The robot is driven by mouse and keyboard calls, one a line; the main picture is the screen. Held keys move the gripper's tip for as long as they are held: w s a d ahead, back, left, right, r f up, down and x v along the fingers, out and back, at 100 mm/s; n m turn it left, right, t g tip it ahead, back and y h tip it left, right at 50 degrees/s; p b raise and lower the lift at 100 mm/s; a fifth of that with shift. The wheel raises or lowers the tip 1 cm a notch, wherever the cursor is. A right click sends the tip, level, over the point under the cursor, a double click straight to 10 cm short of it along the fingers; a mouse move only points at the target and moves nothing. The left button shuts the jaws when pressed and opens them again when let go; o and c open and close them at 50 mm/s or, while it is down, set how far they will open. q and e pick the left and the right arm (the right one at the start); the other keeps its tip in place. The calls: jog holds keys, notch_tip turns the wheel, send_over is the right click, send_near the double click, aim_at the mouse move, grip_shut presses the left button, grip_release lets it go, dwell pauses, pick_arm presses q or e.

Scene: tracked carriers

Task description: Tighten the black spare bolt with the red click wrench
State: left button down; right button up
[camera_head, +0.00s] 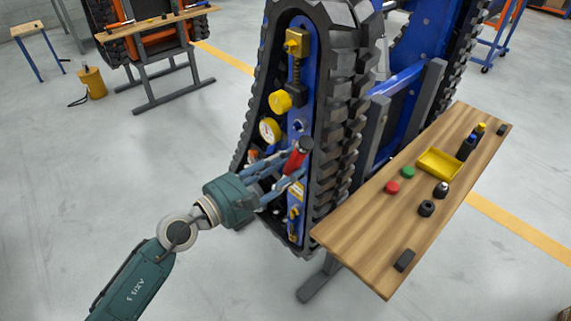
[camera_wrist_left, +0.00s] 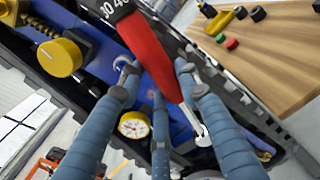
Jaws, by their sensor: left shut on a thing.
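The red click wrench (camera_head: 296,160) is held in front of the blue side panel of the tracked carrier. Its red handle (camera_wrist_left: 152,50), with a black numbered collar at the top, crosses the left wrist view, and a silver end shows below right. My left gripper (camera_head: 284,178) has its blue fingers (camera_wrist_left: 160,82) closed around the handle. I cannot pick out the black spare bolt for certain; the fingers and wrench cover part of the panel. My right gripper is in neither view.
The blue panel (camera_head: 298,125) carries a yellow knob (camera_head: 280,101), a gauge (camera_head: 269,129) and brass fittings, with black track (camera_head: 338,120) around it. A wooden bench (camera_head: 372,235) at right holds a yellow tray (camera_head: 420,166), red and green caps and dark parts.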

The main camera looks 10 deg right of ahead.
pick_arm(q)
jog(key=shift+w+d+r, duration=0.1)
jog(key=shift+w+d, duration=0.2)
jog(key=shift+d, duration=0.1)
dwell(0.4)
dwell(0.4)
jog(key=c, duration=1.8)
grip_release()
grip_shut()
